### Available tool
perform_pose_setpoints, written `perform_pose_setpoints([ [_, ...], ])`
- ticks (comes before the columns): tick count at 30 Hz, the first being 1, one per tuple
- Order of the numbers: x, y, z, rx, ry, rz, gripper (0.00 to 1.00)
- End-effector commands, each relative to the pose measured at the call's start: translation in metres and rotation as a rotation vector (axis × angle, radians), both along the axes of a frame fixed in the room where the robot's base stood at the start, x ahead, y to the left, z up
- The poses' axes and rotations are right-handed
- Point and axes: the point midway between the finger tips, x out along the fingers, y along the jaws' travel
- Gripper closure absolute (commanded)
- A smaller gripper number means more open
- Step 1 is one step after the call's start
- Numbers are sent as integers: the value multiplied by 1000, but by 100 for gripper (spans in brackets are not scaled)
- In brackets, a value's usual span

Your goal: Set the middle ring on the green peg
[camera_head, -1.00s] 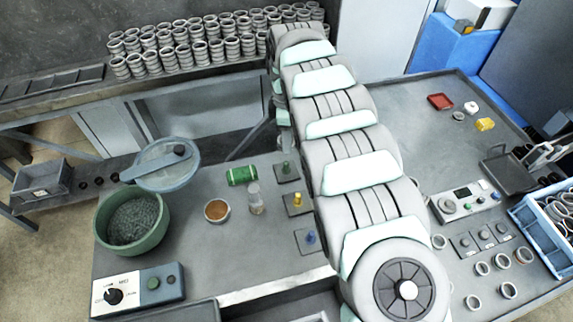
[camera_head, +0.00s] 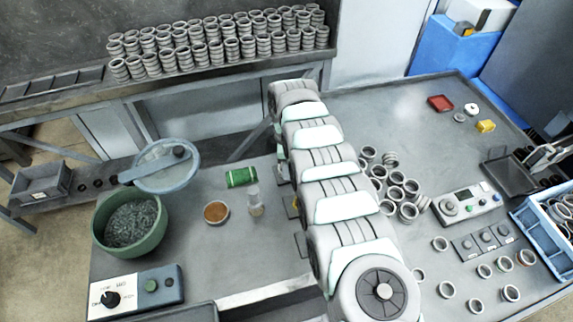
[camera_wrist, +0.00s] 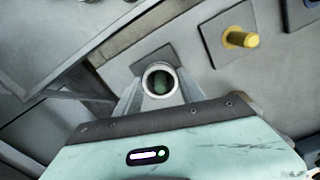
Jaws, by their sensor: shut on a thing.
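My gripper (camera_wrist: 161,88) is shut on a grey metal ring (camera_wrist: 148,83) in the wrist view. The green peg (camera_wrist: 161,83) shows through the ring's opening, over its dark square plate (camera_wrist: 138,57). I cannot tell whether the ring is around the peg or still above it. In the head view my arm hides the gripper, the held ring and the green peg.
The yellow peg (camera_wrist: 240,38) stands right of the ring. Its neighbour's plate (camera_wrist: 302,14) is at the upper right corner. In the head view, a pile of rings (camera_head: 396,187), a control box (camera_head: 467,203) and a green bowl (camera_head: 131,222) stand on the table.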

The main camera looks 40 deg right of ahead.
Motion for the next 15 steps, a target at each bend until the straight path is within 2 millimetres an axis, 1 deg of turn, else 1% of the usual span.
perform_pose_setpoints([
  [4, 0, 0, -4, 1, 1, 0, 100],
  [5, 0, 0, -4, 1, 1, 0, 52],
  [12, 0, 0, -3, 1, -1, -1, 32],
  [15, 0, 0, -3, 1, 0, -1, 32],
])
